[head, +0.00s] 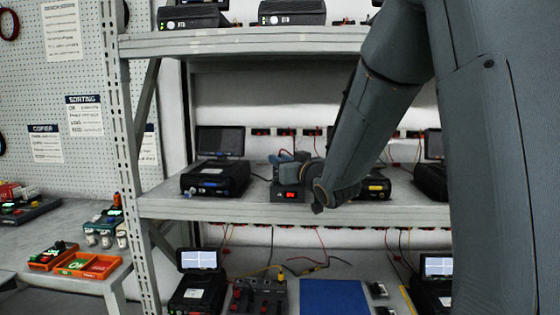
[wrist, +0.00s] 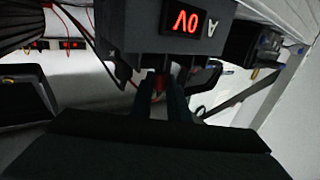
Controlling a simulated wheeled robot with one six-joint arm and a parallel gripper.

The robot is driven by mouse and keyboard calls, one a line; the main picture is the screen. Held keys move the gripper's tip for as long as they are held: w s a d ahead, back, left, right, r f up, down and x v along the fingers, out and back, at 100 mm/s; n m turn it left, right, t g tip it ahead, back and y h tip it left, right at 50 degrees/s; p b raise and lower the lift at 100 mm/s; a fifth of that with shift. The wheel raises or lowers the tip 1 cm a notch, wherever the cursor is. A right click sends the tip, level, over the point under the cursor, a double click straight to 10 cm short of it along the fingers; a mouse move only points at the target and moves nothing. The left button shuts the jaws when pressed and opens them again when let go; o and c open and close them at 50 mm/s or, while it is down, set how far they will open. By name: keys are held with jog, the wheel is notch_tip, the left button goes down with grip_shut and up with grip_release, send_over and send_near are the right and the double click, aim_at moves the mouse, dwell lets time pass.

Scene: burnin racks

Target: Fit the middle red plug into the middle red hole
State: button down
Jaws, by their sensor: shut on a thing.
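My gripper (wrist: 160,92) is shut on a small red thing (wrist: 158,83), which looks like the red plug; the fingers hide most of it. It is right at a dark box with a red lit display (wrist: 185,22), which appears upside down in the wrist view. In the head view the same box (head: 289,195) stands on the middle shelf, with my wrist beside and partly in front of it. The plug tip and the middle red hole are hidden, so I cannot tell whether the plug is in a hole.
A black unit with a screen (head: 215,178) stands left of the box, and a yellow-labelled unit (head: 376,186) to the right. Red wires hang from the socket strip behind (head: 260,132). The rack's upright (head: 130,170) is at left. The shelf above (head: 240,43) limits height.

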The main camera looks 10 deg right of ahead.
jog(key=shift+f+b, duration=0.6)
jog(key=shift+f, duration=0.3)
dwell(0.9)
jog(key=c, duration=1.6)
grip_release()
jog(key=shift+f, duration=0.1)
jog(key=shift+o, duration=0.6)
jog(key=shift+d+f, duration=0.1)
jog(key=shift+f, duration=0.05)
jog(key=shift+c, duration=0.2)
jog(key=shift+o, duration=0.8)
jog(key=shift+d+r+p, duration=0.1)
jog(key=shift+r+p, duration=0.4)
jog(key=shift+r, duration=0.25)
jog(key=shift+r+p, duration=1.4)
jog(key=shift+r, duration=0.85)
jog(key=shift+a, duration=0.2)
